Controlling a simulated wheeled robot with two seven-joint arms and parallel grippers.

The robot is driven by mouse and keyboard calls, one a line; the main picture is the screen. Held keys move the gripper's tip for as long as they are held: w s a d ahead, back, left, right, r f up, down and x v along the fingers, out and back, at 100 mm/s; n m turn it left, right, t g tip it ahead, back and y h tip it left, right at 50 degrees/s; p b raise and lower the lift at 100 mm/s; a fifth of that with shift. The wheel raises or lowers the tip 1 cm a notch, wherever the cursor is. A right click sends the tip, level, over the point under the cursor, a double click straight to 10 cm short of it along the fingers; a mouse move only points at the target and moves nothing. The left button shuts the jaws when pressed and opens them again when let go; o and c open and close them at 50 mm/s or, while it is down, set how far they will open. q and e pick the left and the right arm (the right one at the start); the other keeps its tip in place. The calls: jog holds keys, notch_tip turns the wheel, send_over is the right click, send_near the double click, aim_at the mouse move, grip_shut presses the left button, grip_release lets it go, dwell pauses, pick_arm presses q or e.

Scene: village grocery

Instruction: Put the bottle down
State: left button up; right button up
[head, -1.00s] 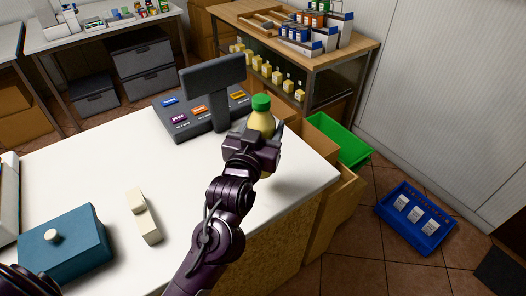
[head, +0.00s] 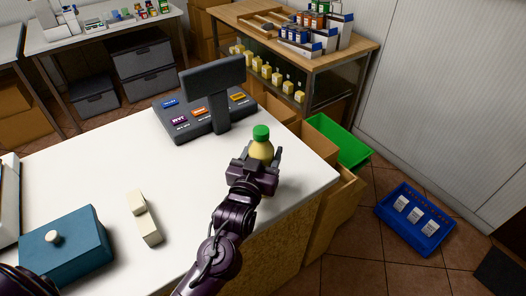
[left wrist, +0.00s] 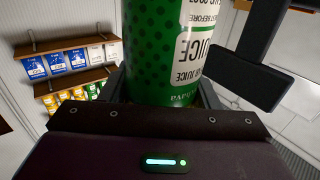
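The bottle (head: 262,150) has a green cap and a pale yellow upper body. It is upright at the right end of the white counter (head: 180,185). My left gripper (head: 260,160) is around it with a finger on each side. In the left wrist view the bottle's green dotted juice label (left wrist: 160,50) fills the middle, upside down, between the dark fingers. The gripper hides the bottle's base in the head view, so I cannot tell whether it touches the counter. My right gripper is not in view.
A dark register (head: 205,112) with a display stands just behind and left of the bottle. A blue-green box (head: 62,250) and a cream object (head: 143,217) lie at the front left. The counter's right edge is close; a green crate (head: 338,142) is beyond it.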

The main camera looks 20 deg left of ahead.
pick_arm(q)
jog(key=o, duration=0.4)
jog(key=shift+o, duration=0.2)
jog(key=shift+r, duration=0.2)
jog(key=s+p, duration=0.4)
jog(key=s, duration=0.8)
jog(key=shift+f, duration=0.1)
